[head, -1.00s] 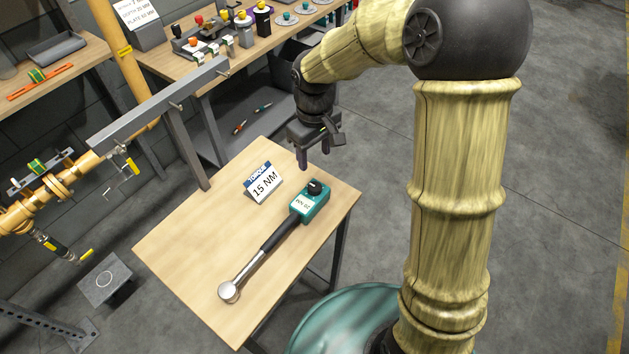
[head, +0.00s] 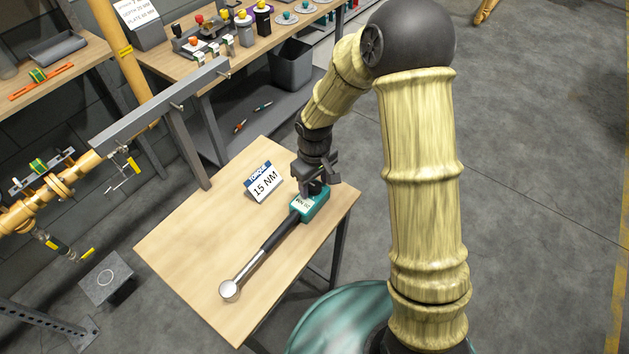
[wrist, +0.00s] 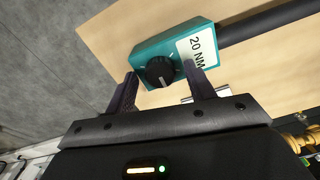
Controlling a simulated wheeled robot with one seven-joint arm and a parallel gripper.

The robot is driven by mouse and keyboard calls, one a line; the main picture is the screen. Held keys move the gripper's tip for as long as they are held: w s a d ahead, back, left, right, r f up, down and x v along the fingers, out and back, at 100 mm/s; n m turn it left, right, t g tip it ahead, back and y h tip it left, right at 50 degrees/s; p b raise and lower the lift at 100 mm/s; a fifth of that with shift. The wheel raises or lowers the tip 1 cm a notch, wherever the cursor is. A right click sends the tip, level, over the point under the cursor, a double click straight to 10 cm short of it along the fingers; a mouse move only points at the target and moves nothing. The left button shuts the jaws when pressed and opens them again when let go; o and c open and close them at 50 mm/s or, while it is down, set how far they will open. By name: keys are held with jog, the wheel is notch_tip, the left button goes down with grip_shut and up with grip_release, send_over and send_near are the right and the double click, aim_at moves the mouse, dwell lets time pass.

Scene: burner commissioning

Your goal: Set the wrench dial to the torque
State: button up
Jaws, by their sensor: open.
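The torque wrench (head: 265,246) lies on the small wooden table, its round head toward the front left and its teal dial box (head: 311,208) at the far right end. In the wrist view the teal box (wrist: 178,40) carries a black dial knob (wrist: 160,71) and a white label reading 20 NM (wrist: 198,50). A sign (head: 263,182) on the table reads TORQUE 15 NM. My gripper (wrist: 160,92) is open, its fingers on either side of the knob in the picture. I cannot tell whether they touch it. In the head view my gripper partly hides the knob.
The wooden table (head: 190,250) is otherwise bare. A workbench (head: 180,66) with several small parts stands behind it, with a grey bin (head: 292,68) near its right end. A grey beam (head: 160,102) and yellow pipe (head: 60,188) stand at the left.

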jog(key=c, duration=1)
jog(key=shift+n, duration=0.3)
jog(key=n+p, duration=0.2)
jog(key=n, duration=0.3)
jog(key=shift+r+n+p, duration=0.15)
jog(key=shift+n+p, duration=0.25)
jog(key=n+p, duration=0.2)
jog(key=n, duration=0.3)
jog(key=shift+n, duration=0.3)
jog(key=o, duration=1)
